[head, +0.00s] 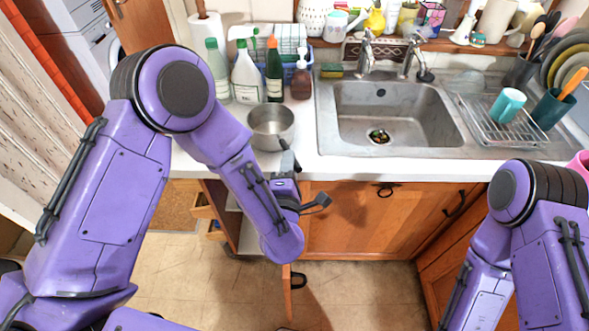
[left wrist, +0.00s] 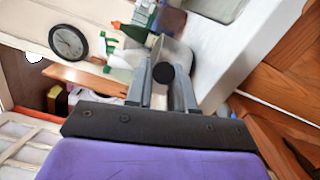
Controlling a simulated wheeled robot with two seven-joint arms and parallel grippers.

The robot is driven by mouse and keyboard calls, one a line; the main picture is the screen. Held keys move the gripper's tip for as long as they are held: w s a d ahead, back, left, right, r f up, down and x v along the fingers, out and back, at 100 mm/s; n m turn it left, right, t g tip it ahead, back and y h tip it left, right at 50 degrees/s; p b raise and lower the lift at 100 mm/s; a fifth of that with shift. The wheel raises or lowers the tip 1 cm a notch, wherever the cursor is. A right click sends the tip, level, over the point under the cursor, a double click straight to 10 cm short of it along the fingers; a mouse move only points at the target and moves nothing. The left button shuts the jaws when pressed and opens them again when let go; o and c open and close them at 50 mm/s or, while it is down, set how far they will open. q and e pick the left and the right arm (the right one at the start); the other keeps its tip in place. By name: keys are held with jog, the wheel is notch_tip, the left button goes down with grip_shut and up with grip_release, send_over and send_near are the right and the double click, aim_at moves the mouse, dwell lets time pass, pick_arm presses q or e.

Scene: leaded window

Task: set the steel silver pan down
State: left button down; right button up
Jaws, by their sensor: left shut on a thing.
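The steel silver pan (head: 271,127) is a round, open, empty-looking pan over the white counter, left of the sink, in the head view. My left gripper (head: 288,160) is at the counter's front edge, on the pan's near side, shut on the pan's handle. In the left wrist view the two fingers (left wrist: 162,92) stand either side of a dark round handle end (left wrist: 163,72), with part of the steel pan (left wrist: 175,50) beyond. The pan looks about level; I cannot tell whether its base touches the counter. My right gripper is out of view.
Bottles (head: 246,77), a soap dispenser (head: 301,77) and a blue rack (head: 289,68) stand behind the pan. The sink (head: 449,143) is to its right. A strip of white counter (head: 340,167) is clear. A lower cupboard stands open below.

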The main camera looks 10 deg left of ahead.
pick_arm(q)
jog(key=shift+w+a+f, duration=0.3)
jog(key=shift+w+f, duration=0.15)
jog(key=shift+f, duration=0.05)
jog(key=c, duration=1)
grip_release()
jog(key=shift+s+r, duration=0.15)
jog(key=shift+s, duration=0.1)
jog(key=shift+o, duration=0.2)
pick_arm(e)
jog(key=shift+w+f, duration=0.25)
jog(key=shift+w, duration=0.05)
pick_arm(q)
jog(key=shift+w+d, duration=0.1)
jog(key=shift+w, duration=0.05)
jog(key=s+d+b, duration=0.1)
jog(key=s+b, duration=0.2)
jog(key=s, duration=0.9)
jog(key=shift+d+r, duration=0.15)
jog(key=shift+d, duration=0.25)
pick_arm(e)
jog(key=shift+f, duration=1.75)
